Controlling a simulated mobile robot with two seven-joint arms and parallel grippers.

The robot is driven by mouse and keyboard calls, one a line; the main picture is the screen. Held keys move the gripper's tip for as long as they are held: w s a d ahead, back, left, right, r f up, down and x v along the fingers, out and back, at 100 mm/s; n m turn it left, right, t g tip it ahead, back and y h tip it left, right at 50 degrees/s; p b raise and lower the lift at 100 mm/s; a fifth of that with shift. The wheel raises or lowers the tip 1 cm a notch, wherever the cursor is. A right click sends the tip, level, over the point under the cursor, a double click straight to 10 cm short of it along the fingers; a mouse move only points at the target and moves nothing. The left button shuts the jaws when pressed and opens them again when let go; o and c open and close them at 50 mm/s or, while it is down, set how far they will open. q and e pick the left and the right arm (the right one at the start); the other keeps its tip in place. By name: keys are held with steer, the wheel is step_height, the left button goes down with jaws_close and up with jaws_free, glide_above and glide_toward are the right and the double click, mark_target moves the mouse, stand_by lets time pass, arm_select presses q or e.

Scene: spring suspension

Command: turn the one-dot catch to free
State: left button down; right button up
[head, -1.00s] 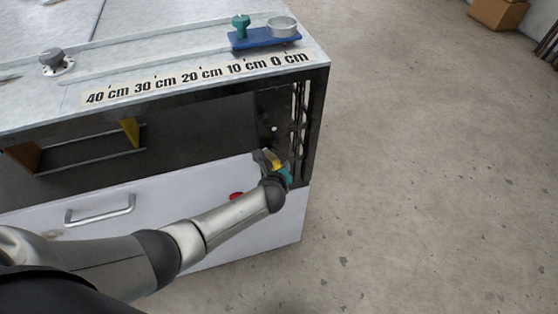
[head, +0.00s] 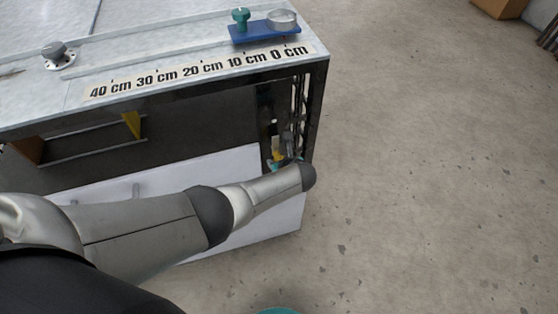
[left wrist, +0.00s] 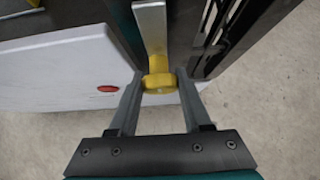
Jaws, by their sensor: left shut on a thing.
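A catch with a grey flat lever (left wrist: 151,28) and a yellow end (left wrist: 160,82) shows in the left wrist view, beside a dark slotted post. My left gripper (left wrist: 159,84) is shut on the yellow end, one finger on each side. In the head view the yellow end (head: 278,155) is a small patch at the front right corner of the bench, and my left gripper (head: 284,163) is largely hidden by my arm. I cannot make out the catch's dot mark. My right gripper is not in view.
The bench top (head: 190,45) carries a centimetre scale (head: 200,69), a blue plate (head: 262,33) with a green knob, and a grey knob (head: 54,52). A white panel (left wrist: 60,72) with a red oval lies left of the gripper. Bare floor (head: 430,170) is free on the right.

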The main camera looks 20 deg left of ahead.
arm_select(q)
steer(key=shift+s, duration=0.1)
steer(key=shift+c, duration=1.7)
jaws_free()
steer(key=shift+s+d+r+p, duration=0.2)
steer(key=shift+d+r+p, duration=0.05)
steer(key=shift+r+p, duration=0.3)
steer(key=p+v, duration=0.6)
steer(key=v, duration=0.8)
steer(key=shift+p, duration=0.35)
steer(key=shift+s+f, duration=0.1)
steer(key=shift+f, duration=0.05)
